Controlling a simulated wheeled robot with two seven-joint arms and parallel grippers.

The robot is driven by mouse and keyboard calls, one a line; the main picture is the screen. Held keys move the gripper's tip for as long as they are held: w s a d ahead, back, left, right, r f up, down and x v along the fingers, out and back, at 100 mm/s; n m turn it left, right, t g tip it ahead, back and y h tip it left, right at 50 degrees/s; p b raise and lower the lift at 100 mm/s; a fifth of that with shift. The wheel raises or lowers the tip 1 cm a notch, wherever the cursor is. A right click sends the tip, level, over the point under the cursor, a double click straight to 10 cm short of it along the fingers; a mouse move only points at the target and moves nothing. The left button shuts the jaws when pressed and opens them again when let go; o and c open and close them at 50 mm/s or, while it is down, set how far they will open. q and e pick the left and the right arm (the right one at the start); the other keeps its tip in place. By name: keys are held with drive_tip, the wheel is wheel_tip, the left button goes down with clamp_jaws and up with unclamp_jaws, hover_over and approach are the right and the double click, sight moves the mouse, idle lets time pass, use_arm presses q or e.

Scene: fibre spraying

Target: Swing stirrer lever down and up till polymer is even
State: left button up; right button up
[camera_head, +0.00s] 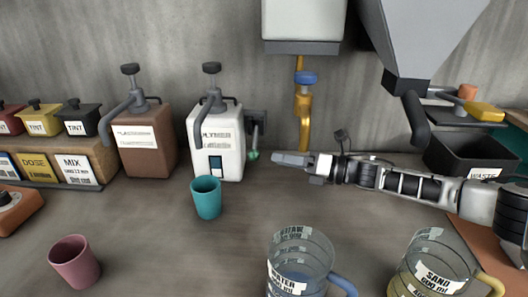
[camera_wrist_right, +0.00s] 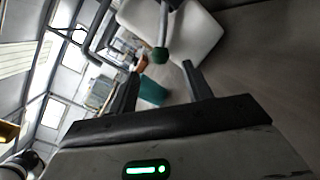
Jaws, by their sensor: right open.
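The white polymer canister (camera_head: 229,137) stands at the back of the bench with a grey pump on top. The stirrer lever hangs from a dark bracket (camera_head: 256,118) on its right side, ending in a green knob (camera_head: 253,155). The lever points down. My right gripper (camera_head: 277,159) is to the right of the knob, pointing left towards it. In the right wrist view the gripper (camera_wrist_right: 160,77) is open and empty. The green knob (camera_wrist_right: 160,55) shows ahead, between the finger lines, apparently untouched. The polymer's mix is hard to judge through the small window (camera_head: 215,163). My left gripper is out of view.
A teal cup (camera_head: 206,198) stands before the canister, a brown canister (camera_head: 147,140) to its left. A yellow pipe (camera_head: 304,120) with a blue valve rises behind my right gripper. Clear jugs (camera_head: 300,262) and a pink cup (camera_head: 75,262) stand in front. A waste bin (camera_head: 470,155) is right.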

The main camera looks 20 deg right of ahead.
sight(255, 142)
drive_tip(key=x, duration=0.5)
drive_tip(key=shift+w+a+p, duration=0.2)
drive_tip(key=shift+a+p, duration=0.05)
drive_tip(key=shift+p, duration=0.05)
clamp_jaws()
